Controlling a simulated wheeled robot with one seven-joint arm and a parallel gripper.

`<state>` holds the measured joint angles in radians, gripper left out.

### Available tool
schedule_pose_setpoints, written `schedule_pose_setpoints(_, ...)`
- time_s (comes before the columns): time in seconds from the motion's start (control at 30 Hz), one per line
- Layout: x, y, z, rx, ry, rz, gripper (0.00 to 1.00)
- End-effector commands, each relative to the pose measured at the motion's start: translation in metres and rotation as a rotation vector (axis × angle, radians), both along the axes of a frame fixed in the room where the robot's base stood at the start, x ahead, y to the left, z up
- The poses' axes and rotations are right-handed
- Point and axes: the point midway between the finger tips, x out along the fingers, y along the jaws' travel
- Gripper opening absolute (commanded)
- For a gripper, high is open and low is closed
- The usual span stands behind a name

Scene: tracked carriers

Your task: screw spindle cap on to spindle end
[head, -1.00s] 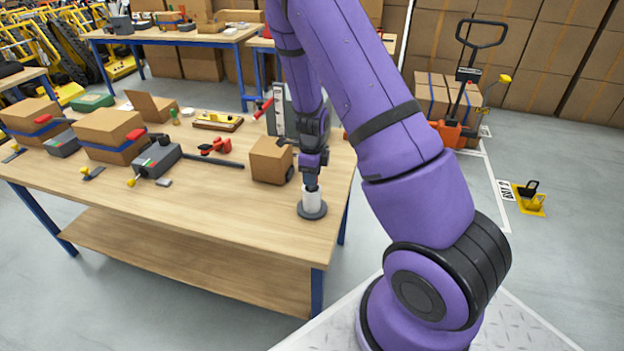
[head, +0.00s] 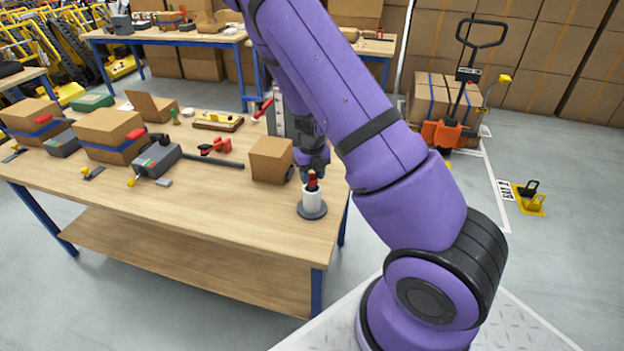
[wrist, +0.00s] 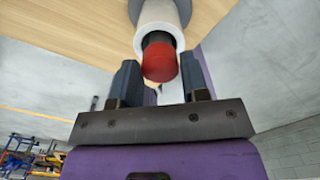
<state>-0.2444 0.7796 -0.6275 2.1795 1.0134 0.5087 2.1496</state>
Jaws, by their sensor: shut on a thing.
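The spindle is a white upright cylinder (head: 311,199) on a round grey base (head: 313,212) near the right front corner of the wooden table. The red spindle cap (head: 312,181) sits at its top end. In the wrist view the red cap (wrist: 160,63) has a black collar (wrist: 157,39) at the mouth of the white spindle (wrist: 160,17). The cap looks in line with the spindle; thread engagement is hidden. My gripper (wrist: 160,70) has its dark fingers on either side of the cap and is shut on it. In the head view my arm partly hides the gripper (head: 313,168).
A cardboard box (head: 271,160) stands close behind and left of the spindle. A black bar (head: 213,161), a grey device (head: 157,157) and red clamps (head: 216,146) lie further left. The table front, left of the spindle, is clear.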

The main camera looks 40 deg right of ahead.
Motion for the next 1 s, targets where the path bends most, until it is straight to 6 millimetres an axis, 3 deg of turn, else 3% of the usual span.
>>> schedule_pose_setpoints(0.33, -0.0007, -0.0004, -0.0002, -0.002, 0.001, -0.053, 0.21)
schedule_pose_setpoints(0.8, -0.0006, -0.0006, 0.0000, -0.003, 0.001, -0.666, 0.21)
schedule_pose_setpoints(1.0, -0.0007, -0.0005, -0.0001, -0.001, 0.002, -0.834, 0.21)
